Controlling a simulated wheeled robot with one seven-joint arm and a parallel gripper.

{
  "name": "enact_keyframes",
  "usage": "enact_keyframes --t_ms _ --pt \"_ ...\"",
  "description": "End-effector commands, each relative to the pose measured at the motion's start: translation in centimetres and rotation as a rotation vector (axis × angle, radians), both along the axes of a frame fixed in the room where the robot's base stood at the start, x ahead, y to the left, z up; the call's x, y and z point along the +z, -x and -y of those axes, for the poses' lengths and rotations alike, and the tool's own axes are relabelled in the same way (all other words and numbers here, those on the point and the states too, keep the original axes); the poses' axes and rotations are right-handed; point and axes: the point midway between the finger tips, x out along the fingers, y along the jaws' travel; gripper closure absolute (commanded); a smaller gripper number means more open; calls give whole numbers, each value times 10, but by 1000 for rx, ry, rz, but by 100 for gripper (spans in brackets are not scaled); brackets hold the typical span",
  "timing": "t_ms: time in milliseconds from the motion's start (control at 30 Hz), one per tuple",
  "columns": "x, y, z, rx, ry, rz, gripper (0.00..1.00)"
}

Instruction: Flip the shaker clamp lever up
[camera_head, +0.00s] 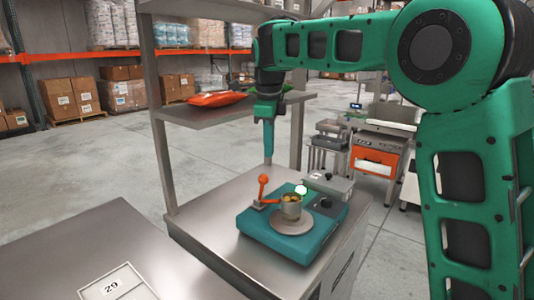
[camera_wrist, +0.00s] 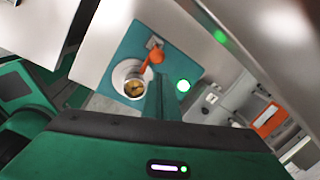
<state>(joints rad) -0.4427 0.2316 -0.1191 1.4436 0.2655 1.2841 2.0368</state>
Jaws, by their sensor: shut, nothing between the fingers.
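The shaker (camera_head: 290,228) is a teal box with a round grey plate, standing on a steel bench; it also shows in the wrist view (camera_wrist: 133,47). Its orange clamp lever (camera_head: 262,188) stands at the back left of the shaker, its knob raised; it also shows in the wrist view (camera_wrist: 154,58). A metal cup (camera_head: 291,208) with yellowish contents sits on the plate beside the lever. My gripper (camera_head: 268,158) points down above the back of the bench, apart from the lever. Its fingers are shut and empty; they also show in the wrist view (camera_wrist: 158,92).
A shelf (camera_head: 222,113) with an orange bag (camera_head: 215,99) crosses close behind and beside my gripper. A grey box (camera_head: 329,185) stands behind the shaker. Another steel table (camera_head: 120,250) with a card marked 29 (camera_head: 110,285) is at front left.

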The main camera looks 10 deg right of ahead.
Motion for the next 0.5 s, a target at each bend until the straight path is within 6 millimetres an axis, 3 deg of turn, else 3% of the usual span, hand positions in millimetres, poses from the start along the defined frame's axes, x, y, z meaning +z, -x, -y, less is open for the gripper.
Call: enact_keyframes --t_ms 267,500 --pt "-1 2 1 13 2 5 100" --pt "-7 28 -2 235 50 94 100"
